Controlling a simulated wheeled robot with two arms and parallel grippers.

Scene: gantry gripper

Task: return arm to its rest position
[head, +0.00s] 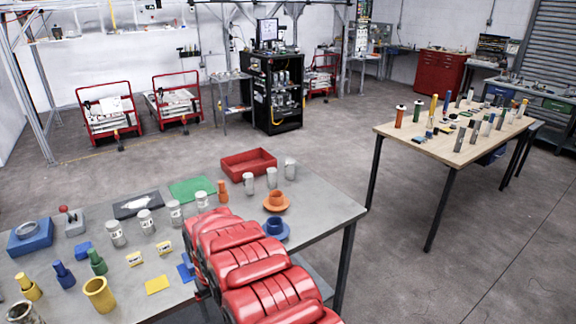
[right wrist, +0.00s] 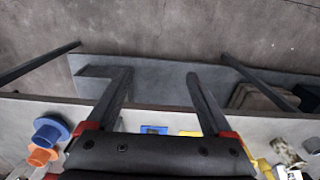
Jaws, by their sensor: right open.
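My right arm (head: 250,262), in red segments, reaches in from the bottom of the head view over the near edge of the grey table (head: 325,212). Its gripper is mostly hidden behind the arm there. In the right wrist view my right gripper (right wrist: 159,78) has its two dark fingers spread apart, with nothing between them. The fingers show against the table's edge and a lower grey shelf (right wrist: 210,85). My left gripper is in neither view.
Jars, a red tray (head: 249,164) and coloured pegs crowd the table. A wooden table (head: 455,146) stands right, with open floor between.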

